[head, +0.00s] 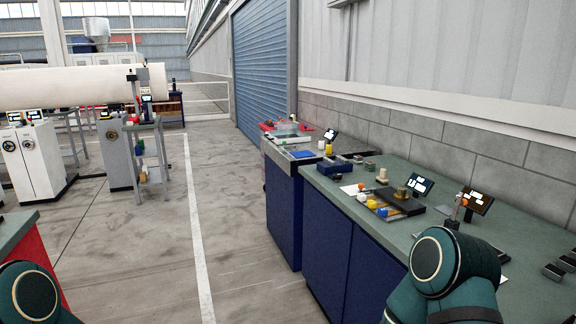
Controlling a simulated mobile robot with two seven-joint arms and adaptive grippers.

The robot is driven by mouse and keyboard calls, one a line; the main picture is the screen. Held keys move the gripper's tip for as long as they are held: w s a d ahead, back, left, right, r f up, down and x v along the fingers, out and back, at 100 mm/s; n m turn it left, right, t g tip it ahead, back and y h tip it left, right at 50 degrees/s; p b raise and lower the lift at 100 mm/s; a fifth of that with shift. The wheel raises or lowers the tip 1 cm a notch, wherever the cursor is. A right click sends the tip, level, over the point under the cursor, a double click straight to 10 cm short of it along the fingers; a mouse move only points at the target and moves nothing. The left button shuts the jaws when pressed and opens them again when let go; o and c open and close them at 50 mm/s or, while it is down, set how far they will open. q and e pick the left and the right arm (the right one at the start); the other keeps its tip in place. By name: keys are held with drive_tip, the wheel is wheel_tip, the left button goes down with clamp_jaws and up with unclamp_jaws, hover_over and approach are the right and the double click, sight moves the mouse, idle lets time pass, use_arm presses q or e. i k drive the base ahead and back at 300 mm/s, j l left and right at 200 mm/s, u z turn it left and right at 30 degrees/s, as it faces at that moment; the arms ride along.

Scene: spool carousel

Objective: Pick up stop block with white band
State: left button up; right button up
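I cannot make out a stop block with a white band in the head view; small items on the benches are too small to tell apart. Several small grey and dark blocks (555,270) lie at the right end of the green-topped bench (335,187), and I cannot see a white band on them. My arms show at the bottom left and bottom right corners, but neither gripper is in view. My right arm hides part of the bench's near right area.
The bench also carries a dark tray (398,212), yellow and white small parts, and tilted screens (420,184). A second bench (285,165) stands beyond it. A red cabinet (35,255) is at lower left. The floor (150,240) between is clear.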

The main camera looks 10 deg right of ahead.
sight(358, 160)
drive_tip(key=i+j+u, duration=0.1)
drive_tip(key=i+u, duration=0.35)
drive_tip(key=i, duration=5.15)
drive_tip(key=i+z, duration=0.15)
drive_tip(key=z, duration=0.3)
drive_tip(key=i+z, duration=0.15)
drive_tip(key=z, duration=0.25)
drive_tip(key=i+j+z, duration=0.1)
drive_tip(key=z, duration=2)
